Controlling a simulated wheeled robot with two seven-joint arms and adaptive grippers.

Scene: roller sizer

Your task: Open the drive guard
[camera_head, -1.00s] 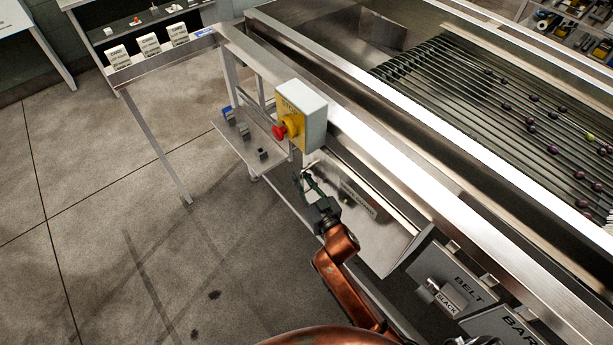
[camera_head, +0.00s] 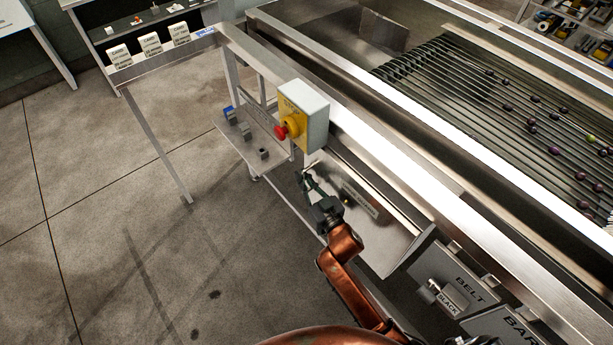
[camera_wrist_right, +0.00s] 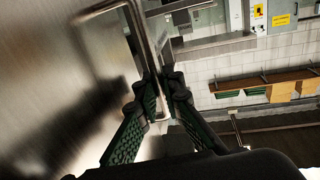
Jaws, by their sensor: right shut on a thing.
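The drive guard (camera_head: 385,243) is a bare metal panel with a small label, on the near side of the machine below its long rail. Its lower edge appears to stand out from the frame. My right gripper (camera_head: 305,180) is at the panel's left end, under the yellow switch box. In the right wrist view, the green-padded fingers of my right gripper (camera_wrist_right: 160,92) are shut on the guard's metal bar handle (camera_wrist_right: 147,45), beside the shiny panel face (camera_wrist_right: 50,80). The grip itself is small and partly hidden in the head view. My left gripper is not in view.
A yellow and grey box with a red stop button (camera_head: 293,125) sits just above my right gripper. A small side shelf (camera_head: 252,138) is to its left. Plates marked BELT (camera_head: 455,278) and BAR are at lower right. Open floor (camera_head: 120,230) lies left.

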